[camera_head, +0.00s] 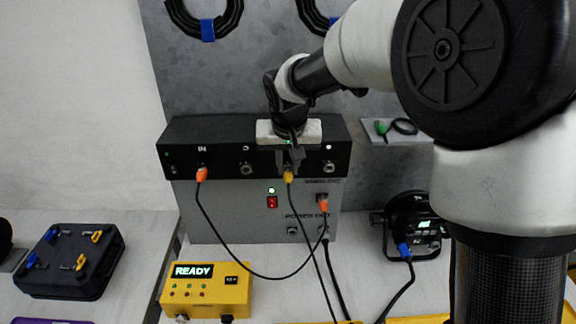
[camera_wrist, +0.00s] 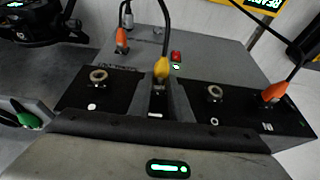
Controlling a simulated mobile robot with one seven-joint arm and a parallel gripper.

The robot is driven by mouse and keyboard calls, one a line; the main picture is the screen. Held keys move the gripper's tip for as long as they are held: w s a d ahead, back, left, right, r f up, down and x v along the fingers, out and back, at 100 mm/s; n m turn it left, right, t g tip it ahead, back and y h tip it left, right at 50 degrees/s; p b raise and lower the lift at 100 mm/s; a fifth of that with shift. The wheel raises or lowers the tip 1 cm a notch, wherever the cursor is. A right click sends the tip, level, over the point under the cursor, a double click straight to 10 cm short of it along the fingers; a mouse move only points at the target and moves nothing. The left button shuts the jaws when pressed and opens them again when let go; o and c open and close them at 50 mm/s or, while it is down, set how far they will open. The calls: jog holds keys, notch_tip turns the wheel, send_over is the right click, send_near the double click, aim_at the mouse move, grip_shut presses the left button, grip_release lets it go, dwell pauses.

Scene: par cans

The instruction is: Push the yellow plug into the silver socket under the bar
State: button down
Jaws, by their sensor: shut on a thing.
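The yellow plug (camera_head: 289,177) is at the front of the black bar (camera_head: 225,155), with its dark cable hanging down. My gripper (camera_head: 290,162) is shut on it from above, beside the bar. In the wrist view the yellow plug (camera_wrist: 161,68) shows at the tips of my gripper (camera_wrist: 162,98). A silver socket (camera_head: 246,168) is left of the plug and another silver socket (camera_head: 328,167) is right of it; both are empty. They also show in the wrist view. Any socket at the yellow plug is hidden by my fingers, so I cannot tell whether it is seated.
An orange plug (camera_head: 201,174) sits at IN on the left. Its cable loops to another orange plug (camera_head: 322,203) on the grey box (camera_head: 225,207). A yellow READY box (camera_head: 205,288) and a black case (camera_head: 70,260) stand below. A lamp (camera_head: 410,222) stands right.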

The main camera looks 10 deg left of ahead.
jog(key=shift+w, duration=0.4)
jog(key=c, duration=1.5)
grip_release()
jog(key=shift+c, duration=0.2)
